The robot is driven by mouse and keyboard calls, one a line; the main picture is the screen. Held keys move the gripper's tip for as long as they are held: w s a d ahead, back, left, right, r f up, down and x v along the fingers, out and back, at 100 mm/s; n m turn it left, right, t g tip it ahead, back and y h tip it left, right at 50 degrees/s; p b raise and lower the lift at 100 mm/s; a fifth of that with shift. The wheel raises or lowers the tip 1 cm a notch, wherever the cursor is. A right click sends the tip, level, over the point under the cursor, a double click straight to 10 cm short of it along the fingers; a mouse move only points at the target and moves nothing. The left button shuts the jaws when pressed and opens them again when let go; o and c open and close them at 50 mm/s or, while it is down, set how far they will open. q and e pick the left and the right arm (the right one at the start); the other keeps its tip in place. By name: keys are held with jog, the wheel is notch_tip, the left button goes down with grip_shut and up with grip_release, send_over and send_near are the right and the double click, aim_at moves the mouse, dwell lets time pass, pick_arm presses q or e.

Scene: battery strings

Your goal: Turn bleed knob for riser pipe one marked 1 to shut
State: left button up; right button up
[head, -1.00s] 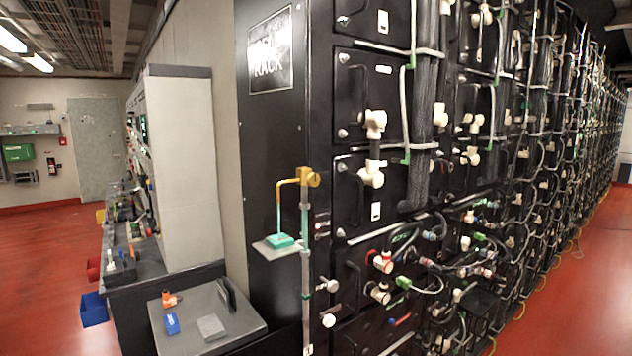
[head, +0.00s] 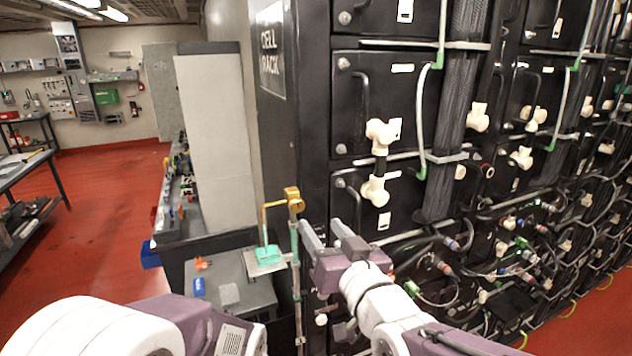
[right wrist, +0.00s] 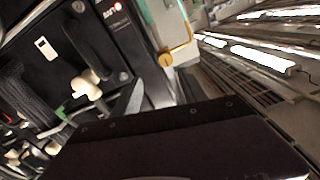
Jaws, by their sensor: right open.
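The riser pipe (head: 296,262) is a thin upright pipe at the rack's left corner. A brass spout (head: 291,197) tops it, over a teal block (head: 268,253) on a small shelf. The brass spout also shows in the right wrist view (right wrist: 180,52). A round white knob (head: 321,319) sits low, just right of the pipe. The other pale knob seen earlier near the pipe is hidden behind my right gripper (head: 324,232). That gripper is open and empty, its fingers pointing up just right of the pipe. The mark 1 is not readable now. My left gripper is out of view.
The black cell rack (head: 285,130) with pipes, cables and white fittings (head: 380,134) fills the right side. A grey table (head: 235,292) with small blue and orange items stands left of the pipe.

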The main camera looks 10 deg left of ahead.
aim_at(297, 206)
jog(key=p+x, duration=0.1)
jog(key=x, duration=0.1)
jog(key=p+x, duration=0.1)
jog(key=x, duration=0.1)
jog(key=shift+a+r+p, duration=0.15)
jog(key=shift+a+p, duration=0.15)
jog(key=shift+a, duration=0.2)
jog(key=p+x, duration=0.2)
jog(key=x, duration=0.2)
jog(key=shift+a, duration=0.65)
jog(key=shift+w+d+f, duration=0.1)
jog(key=shift+d+f, duration=0.1)
jog(key=shift+d, duration=0.2)
jog(key=c, duration=0.5)
grip_shut()
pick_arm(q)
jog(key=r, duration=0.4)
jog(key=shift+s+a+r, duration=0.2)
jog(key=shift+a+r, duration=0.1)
